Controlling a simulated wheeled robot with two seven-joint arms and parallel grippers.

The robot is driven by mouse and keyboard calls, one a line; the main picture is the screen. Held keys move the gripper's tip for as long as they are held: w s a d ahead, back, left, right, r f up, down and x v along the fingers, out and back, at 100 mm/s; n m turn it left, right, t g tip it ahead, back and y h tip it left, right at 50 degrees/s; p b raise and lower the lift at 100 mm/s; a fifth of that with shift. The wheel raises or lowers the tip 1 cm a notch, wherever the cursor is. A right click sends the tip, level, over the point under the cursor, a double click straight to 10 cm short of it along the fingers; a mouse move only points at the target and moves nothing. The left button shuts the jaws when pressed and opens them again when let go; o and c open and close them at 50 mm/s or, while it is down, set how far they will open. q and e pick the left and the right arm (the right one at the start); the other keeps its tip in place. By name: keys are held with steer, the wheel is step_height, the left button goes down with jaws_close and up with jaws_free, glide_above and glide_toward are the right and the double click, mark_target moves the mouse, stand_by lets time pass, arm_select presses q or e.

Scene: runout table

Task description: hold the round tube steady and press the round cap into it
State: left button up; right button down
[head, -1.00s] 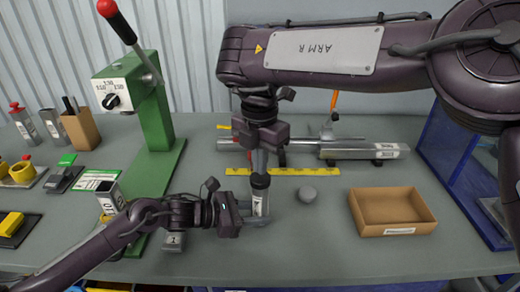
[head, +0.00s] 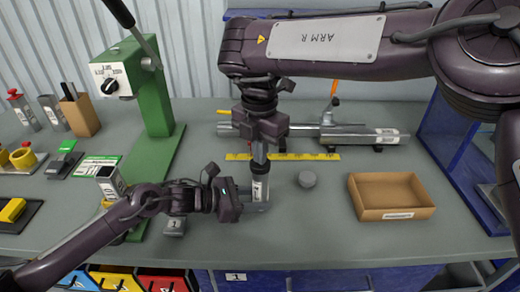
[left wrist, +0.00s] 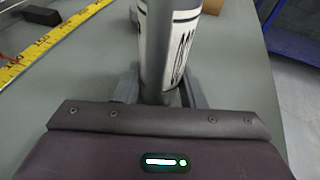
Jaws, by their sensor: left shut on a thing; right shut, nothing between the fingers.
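The round tube (head: 260,188) stands upright on the table, pale with a label. Its side with dark print (left wrist: 182,45) also shows in the left wrist view. My left gripper (head: 262,207) is shut on the tube low down, its fingers on either side. A dark round cap (head: 259,169) sits at the tube's top. My right gripper (head: 259,158) is shut and empty, pointing down right over the cap. Its tips appear to touch the cap, but I cannot tell for sure. How deep the cap sits is too small to tell.
A grey round piece (head: 307,179) lies right of the tube. An open cardboard box (head: 385,213) stands farther right. A yellow ruler (head: 315,156) and a metal clamp rig (head: 340,134) lie behind. A green lever press (head: 150,110) stands left. The table front is clear.

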arm_select(q)
steer(key=shift+w+d+r, duration=0.1)
steer(key=shift+r, duration=0.25)
arm_select(e)
steer(key=shift+f, duration=0.15)
steer(key=shift+r, duration=0.2)
arm_select(q)
steer(key=shift+f, duration=0.15)
arm_select(e)
steer(key=shift+r, duration=3.35)
arm_select(q)
steer(key=o, duration=0.9)
steer(key=shift+c, duration=0.2)
